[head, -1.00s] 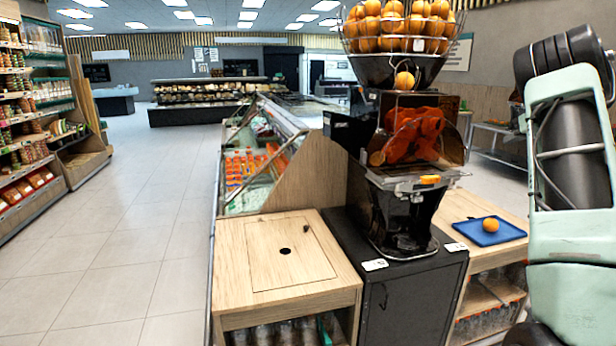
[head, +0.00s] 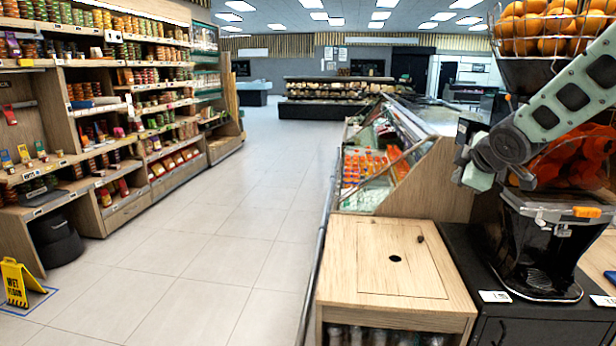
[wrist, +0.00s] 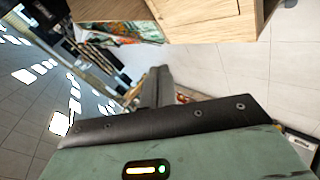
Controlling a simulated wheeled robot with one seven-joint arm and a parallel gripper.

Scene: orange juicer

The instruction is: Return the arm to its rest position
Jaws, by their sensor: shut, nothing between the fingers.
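My arm reaches in from the upper right of the head view, a pale green link with dark joints. It crosses in front of the black orange juicer (head: 537,245). My gripper shows in the wrist view (wrist: 160,76) as dark fingers shut together beyond the green housing, with nothing between them. In the head view the arm's end is small and partly hidden by its own joint, left of the juicer and above the dark cabinet. The arm hides part of the juicer's middle.
A wooden counter with a round hole (head: 400,285) stands left of the juicer. A chilled display case (head: 385,165) is behind it. Stocked shelves (head: 120,110) line the left wall. A yellow wet-floor sign (head: 15,283) stands at lower left. The aisle floor (head: 225,215) is clear.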

